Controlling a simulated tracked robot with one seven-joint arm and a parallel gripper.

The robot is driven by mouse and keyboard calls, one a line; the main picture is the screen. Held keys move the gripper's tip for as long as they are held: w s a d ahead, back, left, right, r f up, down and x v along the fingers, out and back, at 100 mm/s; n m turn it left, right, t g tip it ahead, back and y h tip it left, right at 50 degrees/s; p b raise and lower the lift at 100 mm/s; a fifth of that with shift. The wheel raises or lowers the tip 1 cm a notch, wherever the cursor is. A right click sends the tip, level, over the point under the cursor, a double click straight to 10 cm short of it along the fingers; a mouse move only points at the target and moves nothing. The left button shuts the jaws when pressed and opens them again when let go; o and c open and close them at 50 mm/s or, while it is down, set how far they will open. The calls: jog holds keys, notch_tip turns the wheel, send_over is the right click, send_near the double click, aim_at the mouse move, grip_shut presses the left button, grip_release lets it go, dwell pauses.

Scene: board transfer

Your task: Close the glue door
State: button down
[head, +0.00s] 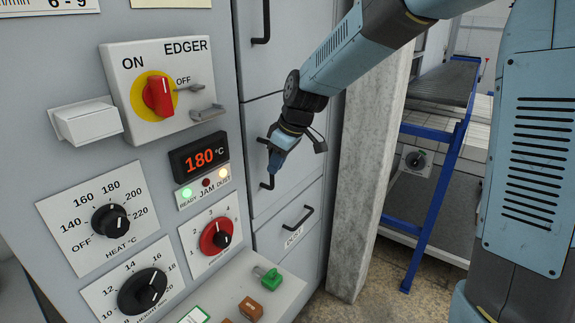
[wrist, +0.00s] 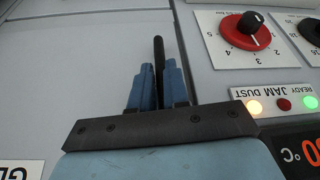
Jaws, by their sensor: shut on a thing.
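The glue door (head: 258,115) is the grey middle panel right of the controls in the head view. It fills the left of the wrist view (wrist: 80,60), with part of a label reading "GL" (wrist: 20,170) upside down. My gripper (head: 272,168) is at this door, with its blue fingers (wrist: 158,88) shut on the black bar handle (wrist: 158,48). The handle's lower end (head: 267,186) shows below the fingers. The door looks about flush with the control panel; I cannot tell whether a small gap is left.
The control panel (head: 70,165) with knobs and a 180 °C display (head: 200,157) stands left of the door. A drawer (head: 285,255) is below it. A concrete post (head: 365,180) and a blue-framed rack (head: 440,185) stand to the right.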

jog(key=shift+w+a+r, duration=0.1)
jog(key=shift+a+r, duration=0.1)
jog(key=shift+a, duration=0.25)
jog(key=shift+w+a+r, duration=0.1)
jog(key=shift+a+r, duration=0.05)
jog(key=shift+a, duration=0.3)
jog(key=shift+w+a+f, duration=0.25)
jog(key=shift+a+f, duration=0.05)
jog(key=shift+a, duration=0.15)
jog(key=c, duration=1.1)
grip_release()
jog(key=shift+d, duration=0.2)
jog(key=shift+d, duration=0.1)
jog(key=shift+d+r, duration=0.1)
jog(key=shift+r, duration=0.2)
jog(key=v, duration=1.3)
jog(key=shift+d+f, duration=0.1)
jog(key=shift+s, duration=0.1)
